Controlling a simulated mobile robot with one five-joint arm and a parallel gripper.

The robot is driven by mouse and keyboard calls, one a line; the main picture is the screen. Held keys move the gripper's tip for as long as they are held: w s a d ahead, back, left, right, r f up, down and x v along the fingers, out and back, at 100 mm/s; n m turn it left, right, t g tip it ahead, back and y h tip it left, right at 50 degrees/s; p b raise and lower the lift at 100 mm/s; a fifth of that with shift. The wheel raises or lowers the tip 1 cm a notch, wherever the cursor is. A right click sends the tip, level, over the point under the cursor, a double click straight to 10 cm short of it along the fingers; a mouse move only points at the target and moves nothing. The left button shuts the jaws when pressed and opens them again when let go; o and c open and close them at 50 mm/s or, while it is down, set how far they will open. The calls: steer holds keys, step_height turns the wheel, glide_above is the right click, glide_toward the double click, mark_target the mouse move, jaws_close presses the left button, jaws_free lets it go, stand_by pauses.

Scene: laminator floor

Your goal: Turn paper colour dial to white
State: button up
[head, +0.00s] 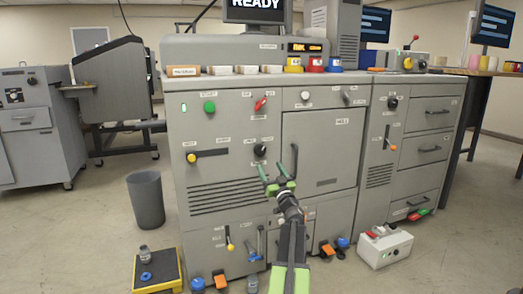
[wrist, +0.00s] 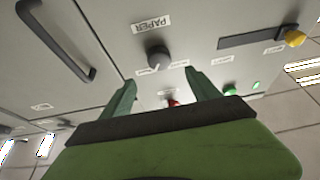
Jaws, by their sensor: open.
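The paper dial (head: 260,150) is a dark round knob on the front of the grey machine, left of the large door. In the wrist view the dial (wrist: 158,56) stands beside a white label reading PAPER, with smaller labels around it whose words I cannot read. Its pointer setting is too small to tell. My gripper (head: 278,158) is in front of the panel, just below and right of the dial. In the wrist view my gripper (wrist: 160,80) has its green fingers spread apart and empty. The dial shows beyond the gap, apart from the fingers.
The door handle (head: 295,157) is close on the right. A yellow-edged platform (head: 170,280) and a white box (head: 384,250) stand on the floor.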

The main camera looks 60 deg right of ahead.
mark_target(261, 151)
steer(key=p+x, duration=0.3)
steer(key=x, duration=0.8)
